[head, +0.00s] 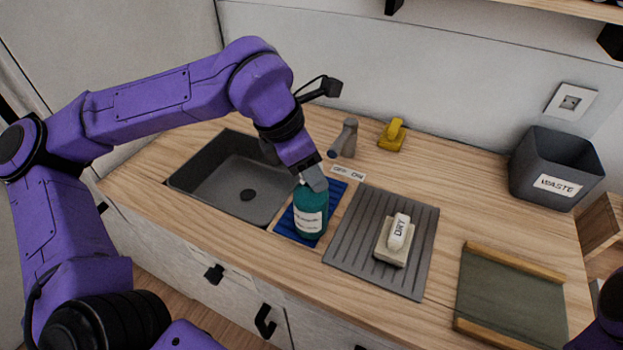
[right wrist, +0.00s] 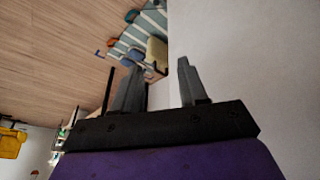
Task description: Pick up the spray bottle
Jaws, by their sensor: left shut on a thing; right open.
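The spray bottle (head: 310,218) is teal with a white label and is upright over the blue mat (head: 287,224) beside the sink, in the head view. I cannot tell whether its base touches the mat. My left gripper (head: 313,184) comes down from above and is shut on the bottle's top, hiding the spray head. My right gripper (right wrist: 158,62) is open and empty in the right wrist view, away from the bottle.
The sink (head: 205,180) lies left of the bottle, with a tap (head: 347,138) behind. A ridged grey mat (head: 355,240) holding a dish with a block marked DRY (head: 399,232) is close on the right. A waste bin (head: 540,165) and green tray (head: 510,300) stand farther right.

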